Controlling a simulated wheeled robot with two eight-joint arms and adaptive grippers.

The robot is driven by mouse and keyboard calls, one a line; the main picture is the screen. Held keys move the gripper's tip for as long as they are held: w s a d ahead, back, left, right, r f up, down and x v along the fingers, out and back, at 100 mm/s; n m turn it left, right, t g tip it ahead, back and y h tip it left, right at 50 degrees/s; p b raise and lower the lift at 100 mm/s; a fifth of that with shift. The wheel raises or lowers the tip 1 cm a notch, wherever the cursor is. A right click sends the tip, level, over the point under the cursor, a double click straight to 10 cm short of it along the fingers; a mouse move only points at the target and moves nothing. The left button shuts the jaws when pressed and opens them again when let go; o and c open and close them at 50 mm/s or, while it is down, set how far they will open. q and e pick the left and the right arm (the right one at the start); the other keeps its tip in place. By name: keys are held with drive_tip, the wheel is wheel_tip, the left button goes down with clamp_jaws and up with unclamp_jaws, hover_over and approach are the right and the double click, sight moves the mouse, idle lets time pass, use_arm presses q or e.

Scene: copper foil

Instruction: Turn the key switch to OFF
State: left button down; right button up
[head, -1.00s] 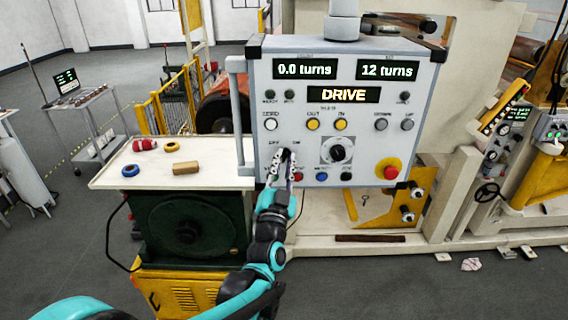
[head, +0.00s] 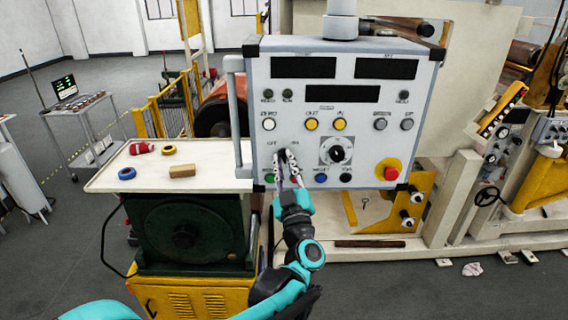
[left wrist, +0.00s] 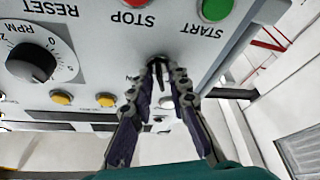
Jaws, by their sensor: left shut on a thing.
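The grey control panel (head: 355,112) faces me, and its displays (head: 386,69) are dark. The key switch (left wrist: 157,58) sits low on the left of the panel, below the OFF and ON labels (head: 273,143). My left gripper (head: 285,154) is at the switch, its fingertips closed together on the key. The left wrist view shows the same fingertips (left wrist: 159,66) meeting at the panel face. The fingers mostly hide the key, so its exact angle is hard to read. My right gripper is not in view.
A red emergency knob (head: 389,170) and a black dial (head: 337,153) are to the right on the panel. START (left wrist: 215,8) and STOP (left wrist: 139,4) buttons are close to the fingers. A pale table (head: 207,166) with small items stands left.

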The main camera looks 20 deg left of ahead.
use_arm(q)
drive_tip(key=shift+r+n+y, duration=0.1)
drive_tip(key=shift+n+y, duration=0.3)
drive_tip(key=shift+n, duration=0.4)
drive_tip(key=shift+g, duration=0.3)
drive_tip(key=c, duration=1.7)
unclamp_jaws()
drive_tip(key=shift+c, duration=0.2)
drive_tip(key=v, duration=1.2)
drive_tip(key=shift+w, duration=0.1)
